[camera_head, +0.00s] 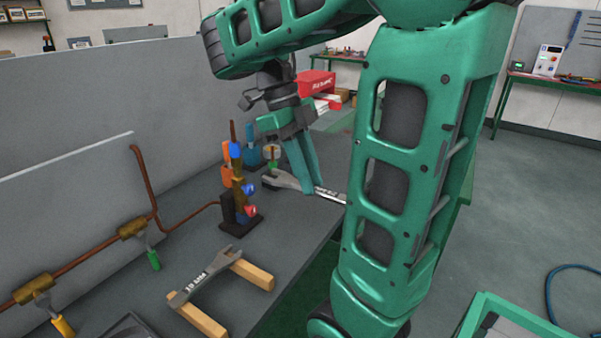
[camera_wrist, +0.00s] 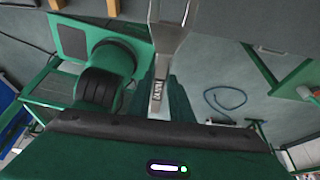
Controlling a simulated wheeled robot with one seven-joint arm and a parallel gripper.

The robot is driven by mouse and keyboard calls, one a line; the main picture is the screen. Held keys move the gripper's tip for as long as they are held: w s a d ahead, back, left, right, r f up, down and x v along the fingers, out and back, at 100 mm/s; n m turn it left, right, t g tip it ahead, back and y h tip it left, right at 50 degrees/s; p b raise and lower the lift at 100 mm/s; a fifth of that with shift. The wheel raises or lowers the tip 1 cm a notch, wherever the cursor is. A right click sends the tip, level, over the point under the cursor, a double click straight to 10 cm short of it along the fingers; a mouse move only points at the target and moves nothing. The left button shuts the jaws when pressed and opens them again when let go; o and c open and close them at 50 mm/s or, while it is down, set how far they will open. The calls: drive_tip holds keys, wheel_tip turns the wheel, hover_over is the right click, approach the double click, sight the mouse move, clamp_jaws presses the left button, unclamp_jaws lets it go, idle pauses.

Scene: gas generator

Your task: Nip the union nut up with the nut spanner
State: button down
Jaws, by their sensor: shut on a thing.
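My gripper (camera_head: 309,187) points down over the bench, shut on the handle of a grey open-ended spanner (camera_head: 285,179). The spanner's jaw points left, just right of an upright brass fitting (camera_head: 238,186), with a small gap in the picture. The spanner also shows in the wrist view (camera_wrist: 165,45), jaw at the top; its size mark is too small to read. The fitting stands on a dark base, with blue and red caps on its right side. I cannot make out which part is the union nut. A second spanner (camera_head: 207,277), marked 19 MM, lies across wooden rests.
Wooden rests (camera_head: 252,275) stand at the bench front. A copper pipe (camera_head: 145,185) with brass valves runs along the left and bends towards the fitting. Orange and blue items (camera_head: 251,155) stand behind the fitting. A grey panel (camera_head: 100,105) backs the bench.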

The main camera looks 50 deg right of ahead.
sight(265, 177)
drive_tip(key=shift+w+a, duration=0.25)
drive_tip(key=shift+w, duration=0.95)
drive_tip(key=shift+w+a, duration=0.2)
drive_tip(key=shift+w, duration=1.05)
drive_tip(key=shift+w+a, duration=0.25)
drive_tip(key=shift+w, duration=0.95)
drive_tip(key=shift+w+a, duration=0.1)
drive_tip(key=shift+w, duration=0.25)
drive_tip(key=shift+w+a, duration=0.25)
drive_tip(key=shift+w, duration=0.95)
drive_tip(key=shift+a+m+y, duration=0.4)
drive_tip(key=shift+a+m, duration=0.4)
drive_tip(key=shift+m, duration=0.3)
